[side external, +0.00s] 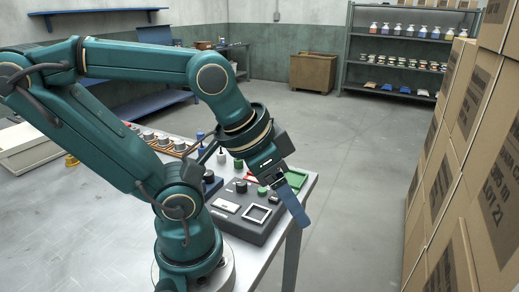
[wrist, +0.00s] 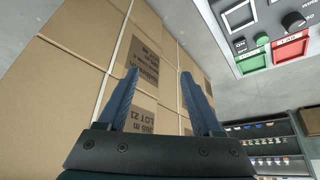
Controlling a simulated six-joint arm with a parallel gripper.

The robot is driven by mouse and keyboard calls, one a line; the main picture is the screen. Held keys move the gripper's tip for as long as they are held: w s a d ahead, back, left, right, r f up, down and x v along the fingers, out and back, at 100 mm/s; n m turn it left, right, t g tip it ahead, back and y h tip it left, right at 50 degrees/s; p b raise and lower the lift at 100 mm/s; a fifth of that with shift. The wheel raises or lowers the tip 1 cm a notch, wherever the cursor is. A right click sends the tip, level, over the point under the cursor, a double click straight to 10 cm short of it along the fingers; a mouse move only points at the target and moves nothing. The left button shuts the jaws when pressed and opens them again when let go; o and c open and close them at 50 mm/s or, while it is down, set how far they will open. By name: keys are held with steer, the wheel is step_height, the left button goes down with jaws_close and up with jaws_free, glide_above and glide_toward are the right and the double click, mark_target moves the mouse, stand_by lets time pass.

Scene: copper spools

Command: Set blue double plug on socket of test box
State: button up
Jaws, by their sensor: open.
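The test box (side external: 250,212) is a dark grey unit on the table's right part, with a white-framed square, a pale panel, and green and black round parts on top. Part of its top shows at the upper right of the wrist view (wrist: 268,28). My gripper (side external: 303,218) hangs beyond the table's right edge in the side view. In the wrist view it (wrist: 159,72) is open, with nothing between its fingers. I cannot pick out the blue double plug for sure; small blue upright items (side external: 201,138) stand behind my forearm. The socket cannot be told apart.
Stacked cardboard boxes (side external: 473,160) rise at the right and fill much of the wrist view (wrist: 60,100). A green tray (side external: 297,178) lies at the table's far right. A wooden rack with grey-topped spools (side external: 165,142) stands behind my arm. Shelves (side external: 400,65) stand far back.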

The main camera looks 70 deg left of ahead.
mark_target(202, 134)
steer(key=w+a+r+m+g+y, duration=0.15)
steer(key=a+m+y, duration=0.25)
steer(key=a, duration=0.7)
steer(key=w+a+m+g+y, duration=0.1)
steer(key=a+m+g+y, duration=0.3)
steer(key=a, duration=0.7)
steer(key=w+a+r+m+y, duration=0.1)
steer(key=w+a+m+y, duration=0.3)
steer(key=a, duration=0.8)
steer(key=s+a+f+g, duration=0.1)
steer(key=s+a+f, duration=0.1)
steer(key=s+a, duration=0.1)
steer(key=s+a+f+m+g+y, duration=0.1)
steer(key=s+a+f, duration=0.2)
steer(key=a, duration=0.1)
steer(key=s+a+f+m+g, duration=0.1)
steer(key=s+a+f, duration=0.2)
steer(key=s+a, duration=0.1)
steer(key=shift+s+a+f+g+y, duration=0.1)
steer(key=shift+a+f+g+y, duration=0.1)
steer(key=shift+a+g+y, duration=0.15)
steer(key=shift+g+h, duration=0.65)
steer(key=shift+g, duration=0.05)
steer(key=s+f, duration=0.3)
steer(key=s, duration=0.1)
steer(key=shift+a+f, duration=0.25)
steer(key=shift+x, duration=2.45)
